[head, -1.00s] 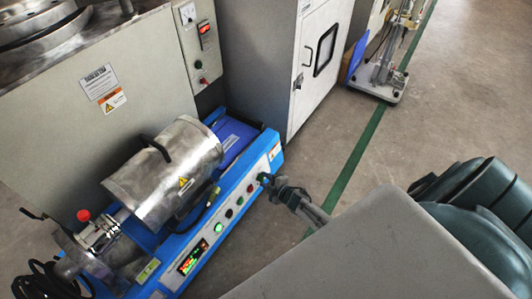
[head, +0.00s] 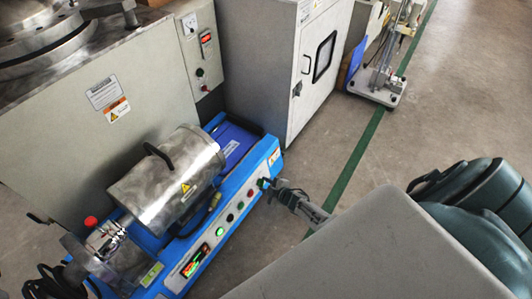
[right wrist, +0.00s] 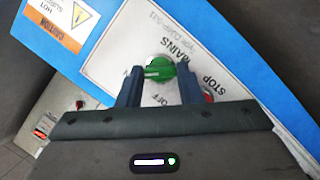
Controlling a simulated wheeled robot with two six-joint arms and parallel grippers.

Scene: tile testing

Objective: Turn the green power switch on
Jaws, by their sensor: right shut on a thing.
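The green power switch (right wrist: 160,70) is a round knob on a pale panel marked MAINS, with the lettering upside down in the right wrist view. A pale mark on the knob faces left, towards lettering partly covered by a finger; OFF is readable below the knob. My right gripper (right wrist: 159,76) has one finger on each side of the knob and is shut on it. In the head view my right gripper (head: 267,185) meets the far right end of the blue machine's (head: 203,226) control panel.
A red STOP button (right wrist: 209,97) is close beside the right finger. The blue machine carries a metal drum (head: 172,178) and a row of buttons with a lit display (head: 195,260). A grey cabinet (head: 305,75) stands behind.

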